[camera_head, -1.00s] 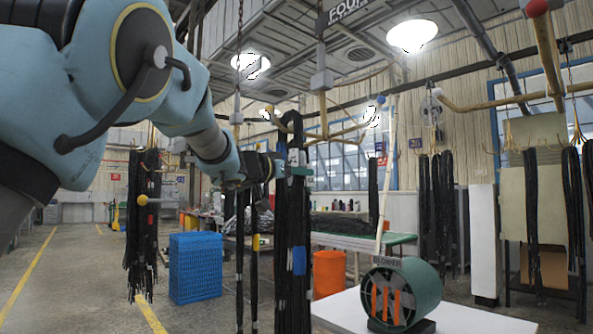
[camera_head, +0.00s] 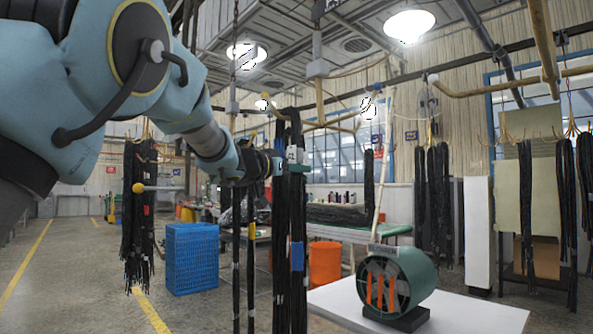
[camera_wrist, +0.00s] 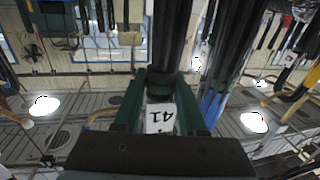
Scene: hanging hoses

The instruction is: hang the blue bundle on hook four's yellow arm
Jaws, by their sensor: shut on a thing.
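My gripper (camera_head: 283,164) is shut on a long bundle of black hoses with a blue band (camera_head: 297,256), at its upper part. The bundle's loop rises above the jaws and its strands hang down below them. In the wrist view the jaws (camera_wrist: 160,105) close around black hose beside a white tag reading 41 (camera_wrist: 160,118). Hook four (camera_head: 320,95) hangs from the ceiling behind the bundle, with tan arms spreading near its foot. One arm reaches right to a bluish tip (camera_head: 371,88).
Black bundles hang at the left (camera_head: 139,215) beside a yellow ball tip (camera_head: 138,188), and at the right (camera_head: 433,190). A blue crate (camera_head: 192,258), an orange bin (camera_head: 325,264) and a green blower (camera_head: 400,285) on a white platform stand below. Floor at left is open.

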